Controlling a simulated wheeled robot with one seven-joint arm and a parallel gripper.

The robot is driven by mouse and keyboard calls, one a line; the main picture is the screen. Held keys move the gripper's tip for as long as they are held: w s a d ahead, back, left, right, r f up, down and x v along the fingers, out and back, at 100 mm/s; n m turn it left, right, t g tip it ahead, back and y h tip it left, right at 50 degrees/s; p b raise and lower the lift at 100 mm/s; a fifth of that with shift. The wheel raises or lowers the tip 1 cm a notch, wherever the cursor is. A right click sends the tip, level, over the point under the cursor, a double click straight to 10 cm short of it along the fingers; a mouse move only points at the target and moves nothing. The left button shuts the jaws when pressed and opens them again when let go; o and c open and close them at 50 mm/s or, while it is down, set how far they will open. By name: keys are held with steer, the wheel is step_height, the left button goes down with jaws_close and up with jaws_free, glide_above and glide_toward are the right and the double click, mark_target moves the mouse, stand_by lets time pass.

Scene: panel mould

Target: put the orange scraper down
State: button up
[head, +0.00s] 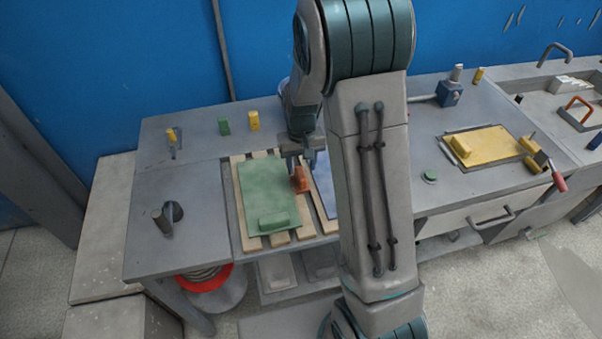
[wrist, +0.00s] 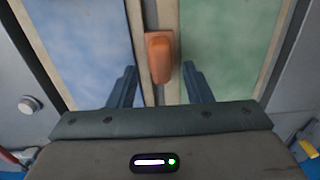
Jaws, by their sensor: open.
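The orange scraper (head: 300,179) stands on the wooden slats between the green panel (head: 262,184) and the blue panel (head: 323,180). In the wrist view the orange scraper (wrist: 159,57) lies on the strip between the two panels, just beyond my fingertips. My gripper (wrist: 160,72) is open, with one finger on each side of the scraper's near end and a gap to it on both sides. In the head view my gripper (head: 302,160) is at the scraper, partly hidden by my arm. The scraper's lower part is hard to make out.
A green block (head: 272,220) lies on the green panel. A yellow panel (head: 490,146) with yellow blocks lies at the right. A dark clamp (head: 168,213) stands on the left bench top. Small green and yellow blocks (head: 253,121) stand at the back. My arm hides the bench's middle.

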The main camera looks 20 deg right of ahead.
mark_target(301, 174)
steer(key=s+r+t, duration=0.1)
steer(key=s+r, duration=0.3)
steer(key=r, duration=0.3)
steer(key=s+r, duration=0.4)
steer(key=r, duration=0.3)
steer(key=s+r+t, duration=0.2)
steer(key=s, duration=1)
steer(key=shift+s+r, duration=0.4)
steer(key=shift+a, duration=0.1)
steer(key=shift+c, duration=1)
